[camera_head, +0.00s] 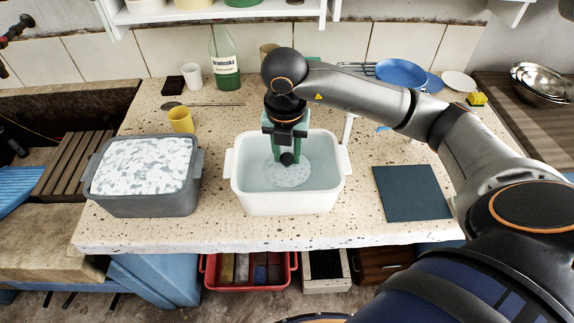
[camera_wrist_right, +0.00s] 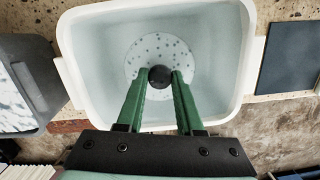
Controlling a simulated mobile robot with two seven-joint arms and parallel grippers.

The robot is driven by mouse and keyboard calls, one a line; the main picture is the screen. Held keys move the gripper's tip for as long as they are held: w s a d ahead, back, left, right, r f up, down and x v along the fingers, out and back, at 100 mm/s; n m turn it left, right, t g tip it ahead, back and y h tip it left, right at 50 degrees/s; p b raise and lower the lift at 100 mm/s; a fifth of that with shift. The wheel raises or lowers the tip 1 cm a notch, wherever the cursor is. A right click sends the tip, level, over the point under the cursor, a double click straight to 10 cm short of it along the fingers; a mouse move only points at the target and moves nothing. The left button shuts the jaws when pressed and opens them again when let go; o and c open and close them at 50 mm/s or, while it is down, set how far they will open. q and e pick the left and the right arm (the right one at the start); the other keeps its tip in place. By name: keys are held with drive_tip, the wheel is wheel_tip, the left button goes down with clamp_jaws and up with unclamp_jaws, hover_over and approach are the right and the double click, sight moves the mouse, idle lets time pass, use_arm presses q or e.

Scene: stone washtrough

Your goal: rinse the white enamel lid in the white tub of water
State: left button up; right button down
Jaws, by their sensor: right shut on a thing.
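The white tub (camera_head: 290,204) of clear water stands at the middle of the speckled stone counter. The white enamel lid (camera_head: 290,176), round with grey speckles and a dark knob, is inside the tub. It also shows in the right wrist view (camera_wrist_right: 146,50), and it looks to be in the water. My right gripper (camera_head: 289,156) reaches down into the tub. Its green fingers are shut on the lid's black knob (camera_wrist_right: 159,77). My left gripper is in neither view.
A grey tub of foamy suds (camera_head: 146,165) stands to the left of the white tub. A dark blue mat (camera_head: 412,193) lies to the right. A yellow cup (camera_head: 181,119) and a green-labelled bottle (camera_head: 224,60) stand behind. A rack with blue plates (camera_head: 401,73) is at the back right.

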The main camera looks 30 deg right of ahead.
drive_tip(key=shift+r+p, duration=2)
drive_tip(key=shift+r, duration=1.15)
wheel_tip(320, 180, up, 4)
drive_tip(key=p, duration=0.2)
drive_tip(key=shift+p, duration=0.35)
